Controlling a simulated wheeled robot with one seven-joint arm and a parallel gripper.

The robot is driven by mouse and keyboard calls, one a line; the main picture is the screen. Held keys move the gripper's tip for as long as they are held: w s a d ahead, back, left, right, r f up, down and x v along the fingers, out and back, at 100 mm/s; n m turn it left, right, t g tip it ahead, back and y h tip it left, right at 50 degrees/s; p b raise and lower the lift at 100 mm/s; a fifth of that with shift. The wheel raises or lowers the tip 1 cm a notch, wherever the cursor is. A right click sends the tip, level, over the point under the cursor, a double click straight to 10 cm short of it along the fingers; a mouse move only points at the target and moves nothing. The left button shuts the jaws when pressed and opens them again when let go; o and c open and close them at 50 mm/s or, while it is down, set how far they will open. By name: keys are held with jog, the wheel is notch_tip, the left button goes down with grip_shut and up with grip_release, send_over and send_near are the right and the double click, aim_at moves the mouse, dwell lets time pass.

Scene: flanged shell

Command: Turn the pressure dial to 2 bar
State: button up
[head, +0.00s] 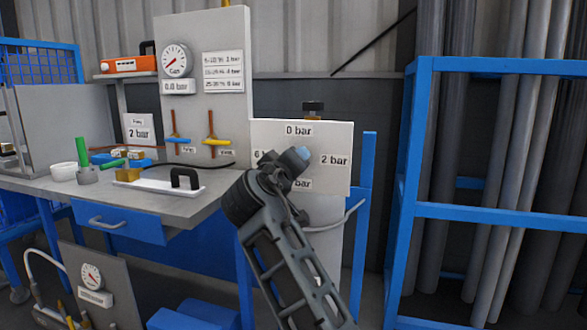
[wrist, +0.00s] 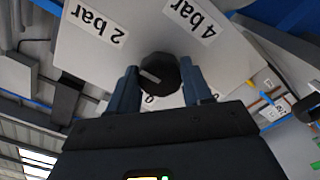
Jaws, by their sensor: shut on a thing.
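The pressure dial is a round black knob (wrist: 160,78) with a short white mark on its face, seen in the wrist view. The mark lies on the knob's left half, slanting up to the left; I cannot tell exactly which label it points at. My gripper (wrist: 159,68) is shut on the knob, one finger on each side. In the head view my gripper (head: 290,163) covers the dial on the white panel (head: 335,182). The label 2 bar (head: 334,160) is right of it and 0 bar (head: 298,130) above. The 6 and lower labels are partly hidden.
A round gauge (head: 175,61) on the board stands over a 0.0 bar readout (head: 176,86). A card reading 2 bar (head: 138,133) stands on the grey bench (head: 150,205). A blue rack (head: 500,210) with long pipes is at right.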

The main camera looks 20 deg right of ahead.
jog(key=shift+f, duration=0.15)
jog(key=o, duration=1)
jog(key=shift+o, duration=0.2)
jog(key=v, duration=0.8)
jog(key=shift+p, duration=0.35)
jog(key=shift+w, duration=0.1)
